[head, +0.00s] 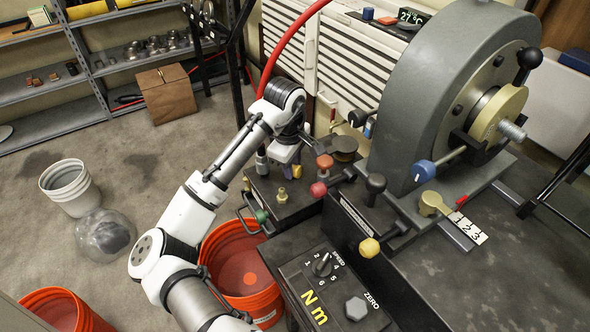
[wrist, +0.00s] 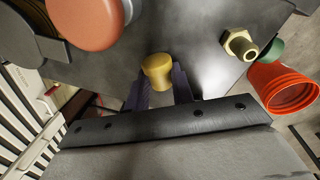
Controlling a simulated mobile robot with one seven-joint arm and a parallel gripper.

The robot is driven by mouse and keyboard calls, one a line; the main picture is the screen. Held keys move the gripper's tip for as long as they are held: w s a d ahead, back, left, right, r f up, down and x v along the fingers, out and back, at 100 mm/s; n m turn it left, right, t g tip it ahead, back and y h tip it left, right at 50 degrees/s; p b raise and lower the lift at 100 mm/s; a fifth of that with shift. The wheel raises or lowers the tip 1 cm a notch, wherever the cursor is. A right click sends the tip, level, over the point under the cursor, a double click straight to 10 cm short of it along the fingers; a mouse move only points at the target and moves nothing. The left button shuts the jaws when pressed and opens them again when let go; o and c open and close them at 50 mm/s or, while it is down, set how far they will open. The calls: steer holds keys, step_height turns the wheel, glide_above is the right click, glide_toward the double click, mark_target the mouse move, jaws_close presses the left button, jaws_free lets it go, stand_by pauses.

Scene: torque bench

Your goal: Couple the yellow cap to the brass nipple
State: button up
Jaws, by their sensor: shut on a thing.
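My gripper (head: 290,173) is shut on the yellow cap (wrist: 157,70), which sits between the two dark fingertips in the wrist view. In the head view the yellow cap (head: 297,171) shows small beside the fingers. The brass nipple (head: 282,195) stands on the dark bench plate, just below the gripper in the head view. In the wrist view the brass nipple (wrist: 240,45) is to the right of the cap, apart from it, with an open bore and a hex base.
An orange-red knob (wrist: 85,20) is close on the left in the wrist view. A green knob (head: 262,216) is at the bench edge, above an orange bucket (head: 240,250).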

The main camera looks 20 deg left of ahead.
step_height(320, 180, up, 5)
steer(key=p, duration=0.5)
stand_by(0.3)
steer(key=shift+d, duration=0.1)
